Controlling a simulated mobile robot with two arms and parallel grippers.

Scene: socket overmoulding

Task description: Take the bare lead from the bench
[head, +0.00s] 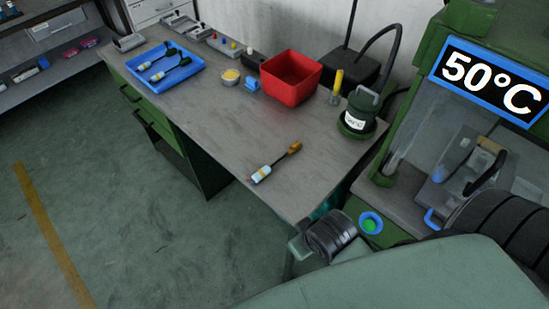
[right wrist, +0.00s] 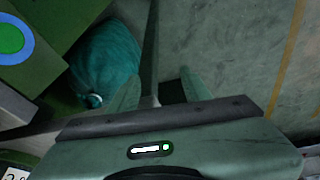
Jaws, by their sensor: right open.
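The bare lead (head: 273,165) lies alone near the front part of the grey bench (head: 225,140). It has a white and light-blue end toward the lower left and an orange-brown end toward the upper right. My right gripper shows in the right wrist view (right wrist: 158,85) with its two fingers apart and nothing between them. In the head view the right wrist is low, off the bench's near right corner, clear of the lead. The lead does not show in the right wrist view. My left gripper is not in view.
A blue tray (head: 199,66) with dark-ended leads stands at the bench's far left. A red bin (head: 309,68) and a dark green pot (head: 361,108) stand behind the lead. A green machine with a "50°C" sign (head: 492,84) is at right. A teal bag (right wrist: 105,55) hangs below.

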